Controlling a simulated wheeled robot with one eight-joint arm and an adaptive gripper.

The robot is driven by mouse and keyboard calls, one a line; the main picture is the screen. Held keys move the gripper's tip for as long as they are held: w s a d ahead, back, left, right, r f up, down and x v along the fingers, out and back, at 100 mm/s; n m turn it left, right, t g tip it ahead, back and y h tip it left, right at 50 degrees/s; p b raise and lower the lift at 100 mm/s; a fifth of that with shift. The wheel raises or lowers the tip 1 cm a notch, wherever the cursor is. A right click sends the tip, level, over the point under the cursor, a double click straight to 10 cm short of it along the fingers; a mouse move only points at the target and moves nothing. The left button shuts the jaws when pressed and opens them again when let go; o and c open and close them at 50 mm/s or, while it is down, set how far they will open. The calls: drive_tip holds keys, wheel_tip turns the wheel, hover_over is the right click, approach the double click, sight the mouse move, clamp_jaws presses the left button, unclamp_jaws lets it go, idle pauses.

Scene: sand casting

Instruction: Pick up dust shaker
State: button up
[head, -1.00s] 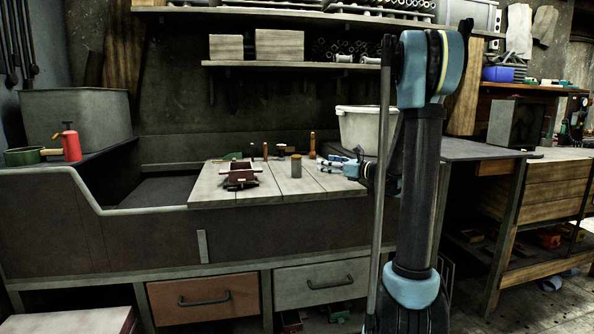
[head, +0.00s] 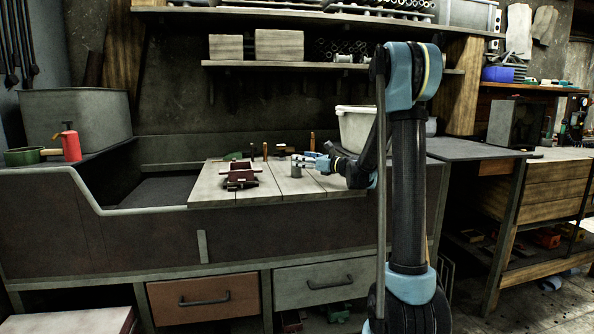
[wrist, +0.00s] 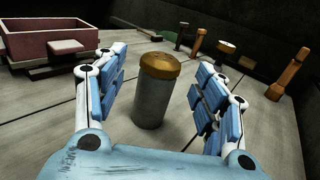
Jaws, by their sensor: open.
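The dust shaker, a small grey cylinder with a tan-brown top (wrist: 153,92), stands upright on the light plank board. In the head view the dust shaker (head: 296,171) is partly covered by my gripper. My gripper (wrist: 165,88) is open, with its blue-padded fingers on either side of the shaker. Gaps show between the shaker and both finger pads in the wrist view. In the head view my gripper (head: 306,164) reaches in from the right.
A red moulding box (head: 241,174) sits to the left on the plank board (head: 217,196). Several wooden-handled tools (wrist: 197,43) stand behind the shaker. A white tub (head: 355,128) stands at the back right. Shelves hang above.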

drive_tip(key=x, duration=0.4)
drive_tip(key=shift+w, duration=0.15)
drive_tip(key=c, duration=1.3)
drive_tip(key=shift+o, duration=0.2)
wheel_tip(320, 180, up, 10)
drive_tip(key=shift+r, duration=0.1)
drive_tip(key=o, duration=0.4)
drive_tip(key=shift+c, duration=1)
